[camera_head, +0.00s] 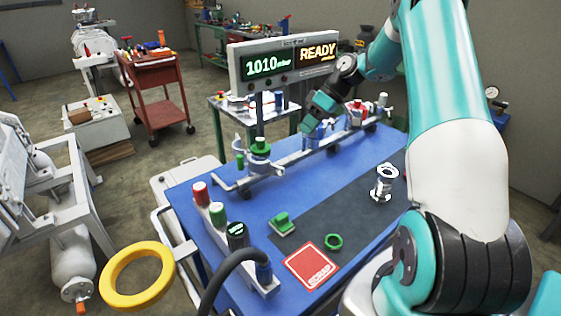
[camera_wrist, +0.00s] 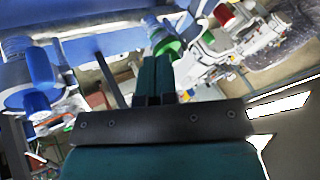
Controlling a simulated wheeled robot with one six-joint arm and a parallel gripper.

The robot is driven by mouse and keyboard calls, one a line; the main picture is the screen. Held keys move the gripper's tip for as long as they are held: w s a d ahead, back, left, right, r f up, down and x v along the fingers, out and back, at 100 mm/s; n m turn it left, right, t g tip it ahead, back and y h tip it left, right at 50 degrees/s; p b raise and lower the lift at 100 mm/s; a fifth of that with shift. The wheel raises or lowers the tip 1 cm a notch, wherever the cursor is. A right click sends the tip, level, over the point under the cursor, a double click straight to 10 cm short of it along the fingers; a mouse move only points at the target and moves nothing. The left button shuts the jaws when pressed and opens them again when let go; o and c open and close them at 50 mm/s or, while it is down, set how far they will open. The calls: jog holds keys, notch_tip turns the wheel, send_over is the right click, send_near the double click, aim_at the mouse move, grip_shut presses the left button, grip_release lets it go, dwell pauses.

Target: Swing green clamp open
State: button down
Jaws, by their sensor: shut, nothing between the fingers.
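The green clamp (camera_head: 260,148) sits at the near left end of the metal pipe rail on the blue table, with a silver part standing beside it. In the wrist view a green round part (camera_wrist: 170,48) shows just beyond my fingertips; I cannot tell whether they touch it. My gripper (camera_head: 307,125) is above the rail near the blue clamp (camera_head: 317,133), to the right of the green clamp. In the wrist view my gripper (camera_wrist: 155,65) has its two teal fingers together with nothing between them. A blue part (camera_wrist: 40,70) shows at the left there.
A red clamp (camera_head: 357,113) is farther along the rail. The display (camera_head: 285,60) reads 1010 mbar and READY. On the blue table (camera_head: 290,190) are a block with red, green and black tops, a green ring (camera_head: 333,242), a metal fitting (camera_head: 384,182) and a red SCRAP mat (camera_head: 311,267).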

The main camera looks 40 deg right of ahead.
aim_at(259, 166)
jog(key=a+f+p, duration=0.3)
jog(key=a+f, duration=0.4)
jog(key=a, duration=0.2)
jog(key=shift+w+f, duration=0.15)
jog(key=shift+w, duration=0.05)
jog(key=shift+a, duration=0.1)
